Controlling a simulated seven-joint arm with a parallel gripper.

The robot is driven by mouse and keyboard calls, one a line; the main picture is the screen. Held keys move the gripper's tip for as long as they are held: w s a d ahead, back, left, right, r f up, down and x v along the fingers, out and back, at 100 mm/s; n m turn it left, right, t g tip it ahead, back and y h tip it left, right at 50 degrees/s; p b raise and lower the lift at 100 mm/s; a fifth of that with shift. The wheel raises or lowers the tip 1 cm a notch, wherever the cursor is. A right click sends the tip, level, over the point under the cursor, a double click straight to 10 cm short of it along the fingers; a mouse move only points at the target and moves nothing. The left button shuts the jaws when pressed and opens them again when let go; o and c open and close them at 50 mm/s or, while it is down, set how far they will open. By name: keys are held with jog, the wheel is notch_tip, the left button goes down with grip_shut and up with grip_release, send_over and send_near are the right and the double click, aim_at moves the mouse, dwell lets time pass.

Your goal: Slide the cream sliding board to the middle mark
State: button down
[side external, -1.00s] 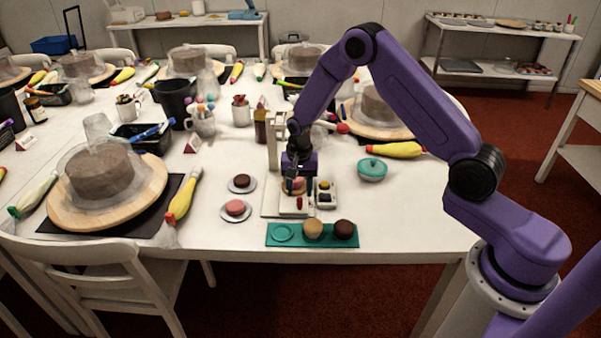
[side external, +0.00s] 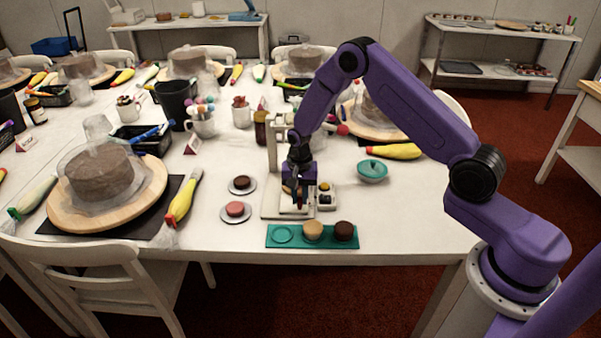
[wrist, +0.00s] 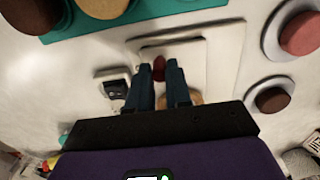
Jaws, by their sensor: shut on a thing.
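The cream sliding board (wrist: 196,68) lies on a larger cream base (side external: 268,211) with an upright post (side external: 272,150). In the wrist view a small red knob (wrist: 159,68) stands on the board between my fingertips. My gripper (side external: 298,202) is down at the board and shut on this knob; it also shows in the wrist view (wrist: 161,70). A tan round thing (wrist: 166,99) is partly hidden behind my fingers. I cannot make out the middle mark in either view.
A teal tray (side external: 283,235) with two cakes lies in front of the base. Two small plates with a brown cake (side external: 242,182) and a pink cake (side external: 235,209) stand to its left. A small cream holder (side external: 326,198) and teal lidded bowl (side external: 372,170) are to its right.

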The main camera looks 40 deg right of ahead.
jog(key=shift+w+d+r, duration=0.2)
jog(key=shift+w+d, duration=3.65)
jog(key=shift+w, duration=0.25)
jog(key=shift+d, duration=0.1)
jog(key=c, duration=1)
grip_release()
jog(key=shift+c, duration=0.2)
jog(key=shift+s+f, duration=0.1)
